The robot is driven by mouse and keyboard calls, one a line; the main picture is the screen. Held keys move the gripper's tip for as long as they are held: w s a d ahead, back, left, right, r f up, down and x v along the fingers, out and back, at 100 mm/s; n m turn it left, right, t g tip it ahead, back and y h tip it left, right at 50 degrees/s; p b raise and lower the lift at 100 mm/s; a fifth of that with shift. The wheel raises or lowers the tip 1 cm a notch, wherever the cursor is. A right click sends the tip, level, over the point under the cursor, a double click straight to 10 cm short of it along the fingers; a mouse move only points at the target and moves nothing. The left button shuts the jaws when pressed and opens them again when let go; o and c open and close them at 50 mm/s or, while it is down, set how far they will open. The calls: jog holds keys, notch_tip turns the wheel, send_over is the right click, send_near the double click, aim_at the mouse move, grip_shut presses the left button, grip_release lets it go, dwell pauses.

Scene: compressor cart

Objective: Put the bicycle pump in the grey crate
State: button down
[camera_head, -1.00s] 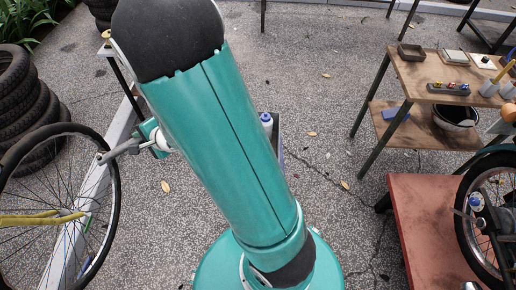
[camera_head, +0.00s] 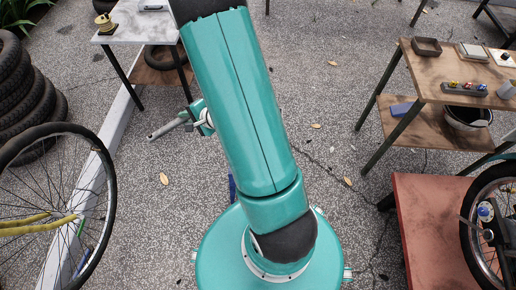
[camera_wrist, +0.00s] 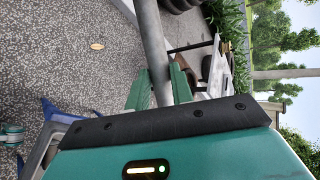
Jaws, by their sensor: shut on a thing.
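My gripper (camera_head: 192,117) is shut on a grey tube, which I take to be the bicycle pump (camera_head: 165,130). In the head view the pump sticks out to the left of my teal arm, above the paving. In the wrist view the pump (camera_wrist: 150,38) runs up between the green fingers of my gripper (camera_wrist: 160,82). Its far part is hidden by the gripper body. The grey crate is not plainly visible; my arm covers the middle of the head view. A blue piece (camera_head: 232,187) shows beside the arm, and I cannot tell what it belongs to.
A white-topped table (camera_head: 140,22) stands at upper left, with a spool (camera_head: 104,22) on it. A bicycle wheel (camera_head: 95,200) and stacked tyres (camera_head: 28,95) are at left. A wooden workbench (camera_head: 425,75) and red cart (camera_head: 430,225) are at right. Paving between is open.

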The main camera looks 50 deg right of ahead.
jog(key=s+d+f, duration=0.9)
jog(key=s+f, duration=0.2)
jog(key=s, duration=0.2)
jog(key=w+d+f, duration=0.8)
jog(key=d+f, duration=0.3)
jog(key=f, duration=0.2)
jog(key=shift+w, duration=0.4)
jog(key=c, duration=1.3)
grip_release()
jog(key=shift+o, duration=0.5)
jog(key=shift+r, duration=0.15)
